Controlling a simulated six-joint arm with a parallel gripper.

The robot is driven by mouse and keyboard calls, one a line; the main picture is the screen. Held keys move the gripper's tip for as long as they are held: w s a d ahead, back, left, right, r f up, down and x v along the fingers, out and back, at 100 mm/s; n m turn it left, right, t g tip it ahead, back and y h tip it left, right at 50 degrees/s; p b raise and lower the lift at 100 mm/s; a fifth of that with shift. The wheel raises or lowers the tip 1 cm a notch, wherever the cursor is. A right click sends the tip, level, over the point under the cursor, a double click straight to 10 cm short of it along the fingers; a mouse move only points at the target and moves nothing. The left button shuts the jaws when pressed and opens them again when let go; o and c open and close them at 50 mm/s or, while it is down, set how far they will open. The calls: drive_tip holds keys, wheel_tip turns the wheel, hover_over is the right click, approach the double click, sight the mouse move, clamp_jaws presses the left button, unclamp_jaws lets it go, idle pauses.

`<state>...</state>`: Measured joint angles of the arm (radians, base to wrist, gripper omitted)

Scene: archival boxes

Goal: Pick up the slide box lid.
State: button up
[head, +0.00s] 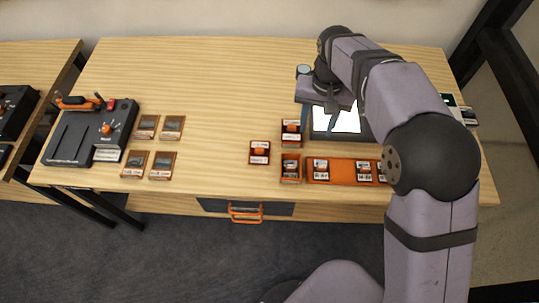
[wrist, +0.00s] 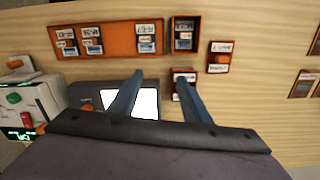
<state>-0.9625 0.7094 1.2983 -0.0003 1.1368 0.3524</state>
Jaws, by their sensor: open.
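Two small dark red pieces with an orange knob and white labels look like slide box lids, and I cannot tell for sure which is the task's lid. One (head: 259,152) lies alone on the table and also shows in the wrist view (wrist: 219,57). The other (head: 291,132) is nearer my gripper; in the wrist view (wrist: 184,75) my right finger partly hides it. An open slide box (head: 290,168) holds slides and also shows in the wrist view (wrist: 185,46). My gripper (wrist: 161,80) is open and empty, above the table beside the light panel.
An orange tray (head: 340,181) with slides lies right of the slide box. A light panel (head: 346,120) with a bright screen is partly under my gripper. A dark device (head: 75,145) and several slide holders (head: 161,165) are at the left. Bare table lies between.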

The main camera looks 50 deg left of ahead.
drive_tip(key=n+b, duration=0.2)
hover_over(259, 149)
drive_tip(key=f, duration=0.4)
drive_tip(key=shift+w+a+f, duration=0.15)
drive_tip(key=shift+a, duration=0.2)
drive_tip(key=shift+f+p, duration=0.6)
drive_tip(key=shift+f, duration=0.45)
drive_tip(key=shift+d+f+p, duration=0.25)
drive_tip(key=shift+f+p, duration=0.15)
drive_tip(key=shift+f, duration=0.1)
drive_tip(key=f+p, duration=0.1)
drive_tip(key=f, duration=0.2)
drive_tip(key=shift+d+f, duration=0.1)
drive_tip(key=shift+d, duration=0.1)
drive_tip(key=shift+f, duration=0.5)
clamp_jaws()
